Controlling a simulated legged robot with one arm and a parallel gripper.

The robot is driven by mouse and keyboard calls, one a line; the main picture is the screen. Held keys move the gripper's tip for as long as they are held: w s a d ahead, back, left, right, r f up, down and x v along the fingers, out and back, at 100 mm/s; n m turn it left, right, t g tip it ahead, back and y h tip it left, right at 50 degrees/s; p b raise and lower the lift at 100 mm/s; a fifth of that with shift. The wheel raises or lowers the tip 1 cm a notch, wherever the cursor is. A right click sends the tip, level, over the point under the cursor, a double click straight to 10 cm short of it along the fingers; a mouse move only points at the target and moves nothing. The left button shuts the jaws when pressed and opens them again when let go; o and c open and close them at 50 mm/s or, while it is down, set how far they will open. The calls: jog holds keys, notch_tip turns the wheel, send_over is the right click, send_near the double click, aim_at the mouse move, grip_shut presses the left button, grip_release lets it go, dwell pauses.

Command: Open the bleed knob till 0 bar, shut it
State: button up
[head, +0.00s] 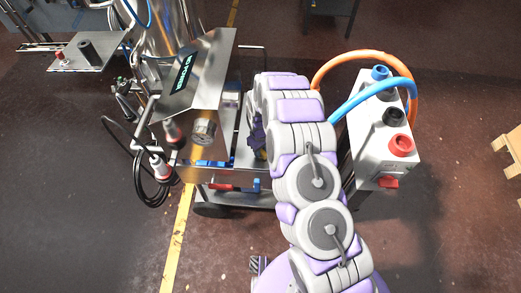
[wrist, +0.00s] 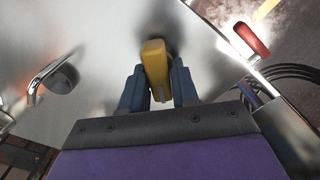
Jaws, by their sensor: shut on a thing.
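A yellow knob (wrist: 154,66), which I take to be the bleed knob, stands out from a shiny metal panel (wrist: 105,45) in the wrist view. My gripper (wrist: 157,88) is shut on it, with one blue-grey finger on each side. In the head view my arm hides most of the gripper and the knob beside the steel machine (head: 196,90). A round, gauge-like part (head: 203,131) shows on the machine's front, but no reading can be made out.
A chrome handle (wrist: 53,80) and a red part (wrist: 250,40) flank the knob in the wrist view. A grey box (head: 383,135) with orange and blue hoses stands right of my arm. A black cable (head: 155,190) hangs at the machine's left.

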jog(key=shift+a, duration=0.15)
jog(key=shift+c, duration=0.7)
jog(key=shift+s+d, duration=0.1)
jog(key=shift+d, duration=0.15)
grip_shut()
